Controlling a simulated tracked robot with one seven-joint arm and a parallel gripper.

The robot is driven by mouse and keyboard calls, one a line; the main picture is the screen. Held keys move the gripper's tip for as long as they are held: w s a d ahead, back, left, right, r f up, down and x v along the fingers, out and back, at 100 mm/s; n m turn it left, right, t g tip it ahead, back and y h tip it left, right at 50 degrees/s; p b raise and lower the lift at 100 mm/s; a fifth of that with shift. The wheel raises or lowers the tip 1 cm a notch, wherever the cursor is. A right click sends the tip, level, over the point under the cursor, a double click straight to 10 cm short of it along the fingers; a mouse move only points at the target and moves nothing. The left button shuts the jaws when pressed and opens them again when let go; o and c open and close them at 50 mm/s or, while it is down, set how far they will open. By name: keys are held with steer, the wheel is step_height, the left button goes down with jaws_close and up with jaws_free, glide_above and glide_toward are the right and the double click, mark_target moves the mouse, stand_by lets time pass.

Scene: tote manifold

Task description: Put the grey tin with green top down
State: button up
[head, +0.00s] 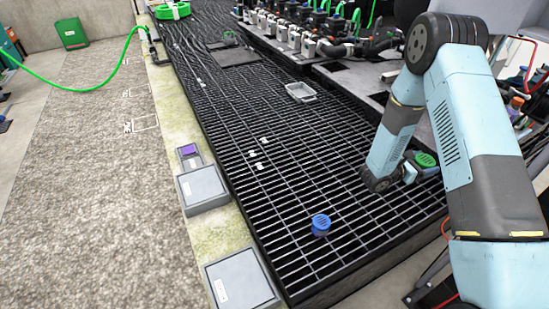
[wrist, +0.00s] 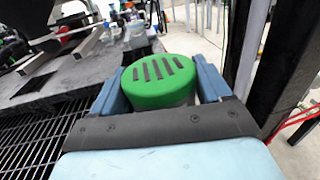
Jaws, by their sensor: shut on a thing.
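The grey tin with green top (head: 425,160) is held at the end of my arm, at the right of the head view. In the wrist view its round green top (wrist: 158,80), with dark slots, fills the space between the two blue fingers. A little of the grey side shows below the top. My gripper (wrist: 160,90) is shut on the tin, and the tin looks upright. In the head view my arm hides part of the gripper. The tin appears above the right side of the black grating; its exact height I cannot tell.
A blue-topped tin (head: 321,224) stands on the black grating (head: 290,180). A grey tray (head: 300,92) lies farther back. Grey boxes (head: 202,190) line the left ledge, one with a purple block (head: 188,150). Pipes and valves (head: 310,40) stand at the back. Much of the grating is clear.

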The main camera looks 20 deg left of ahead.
steer(key=s+a+f+n+t+y, duration=0.2)
steer(key=s+a+f+n+y, duration=0.15)
steer(key=s+a, duration=0.45)
steer(key=s+a+f+n+t+y, duration=0.2)
steer(key=s+a+f+y, duration=0.25)
steer(key=a, duration=0.45)
steer(key=s+a+f+n+t+y, duration=0.2)
steer(key=s+a+f+n+y, duration=0.1)
steer(key=s+a, duration=0.55)
glide_above(303, 207)
steer(key=f, duration=0.9)
steer(key=shift+s+d+f, duration=0.1)
steer(key=shift+d+f, duration=0.05)
steer(key=shift+d, duration=0.15)
steer(key=shift+a+f, duration=0.2)
steer(key=shift+f, duration=0.15)
steer(key=shift+w+f, duration=0.2)
steer(key=shift+f, duration=1.35)
